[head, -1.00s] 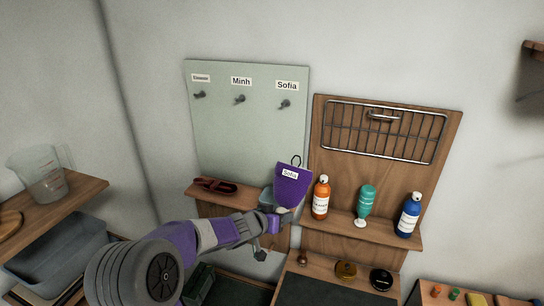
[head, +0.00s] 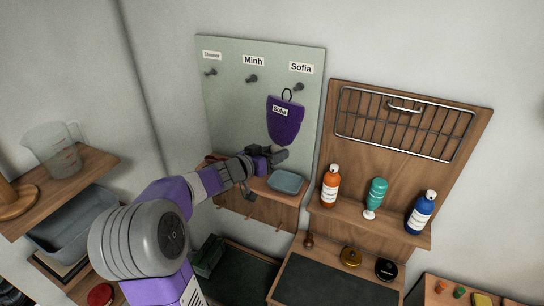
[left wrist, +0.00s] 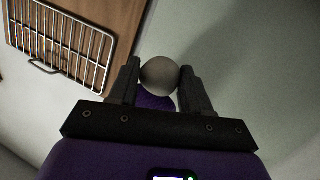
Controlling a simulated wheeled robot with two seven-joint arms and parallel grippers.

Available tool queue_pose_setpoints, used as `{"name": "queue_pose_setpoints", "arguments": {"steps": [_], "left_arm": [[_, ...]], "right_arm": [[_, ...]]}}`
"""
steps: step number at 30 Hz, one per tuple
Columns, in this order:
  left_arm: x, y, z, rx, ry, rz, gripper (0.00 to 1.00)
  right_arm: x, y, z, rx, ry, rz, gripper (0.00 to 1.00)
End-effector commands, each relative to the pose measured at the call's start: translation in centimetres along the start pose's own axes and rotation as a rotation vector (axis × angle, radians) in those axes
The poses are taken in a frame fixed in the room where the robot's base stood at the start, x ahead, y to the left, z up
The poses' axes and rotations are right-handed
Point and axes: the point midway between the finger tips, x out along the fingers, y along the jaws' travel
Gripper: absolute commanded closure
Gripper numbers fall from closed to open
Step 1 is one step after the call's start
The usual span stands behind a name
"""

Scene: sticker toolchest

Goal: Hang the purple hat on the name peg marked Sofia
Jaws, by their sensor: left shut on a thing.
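In the left wrist view, purple cloth (left wrist: 154,102) shows behind the ball. The Sofia peg (head: 298,87) is under the "Sofia" label (head: 301,68). The loop appears just left of and slightly below this peg, apart from it in the picture; the depth gap is unclear. My right gripper is not in view.
The pegboard (head: 228,110) also has a Minh peg (head: 251,78) and a left peg (head: 210,72), both empty. A grey dish (head: 286,182) sits on the shelf below. A wire rack (head: 405,124) and orange, teal and blue bottles stand to the right.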

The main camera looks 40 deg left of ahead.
Motion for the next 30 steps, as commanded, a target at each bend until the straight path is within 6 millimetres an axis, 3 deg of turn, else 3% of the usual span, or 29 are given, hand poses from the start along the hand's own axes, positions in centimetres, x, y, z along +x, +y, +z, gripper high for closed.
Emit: {"name": "queue_pose_setpoints", "arguments": {"steps": [30], "left_arm": [[5.8,-1.8,-0.9,0.000,0.000,0.001,0.83]], "right_arm": [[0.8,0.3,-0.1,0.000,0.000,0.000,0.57]]}}
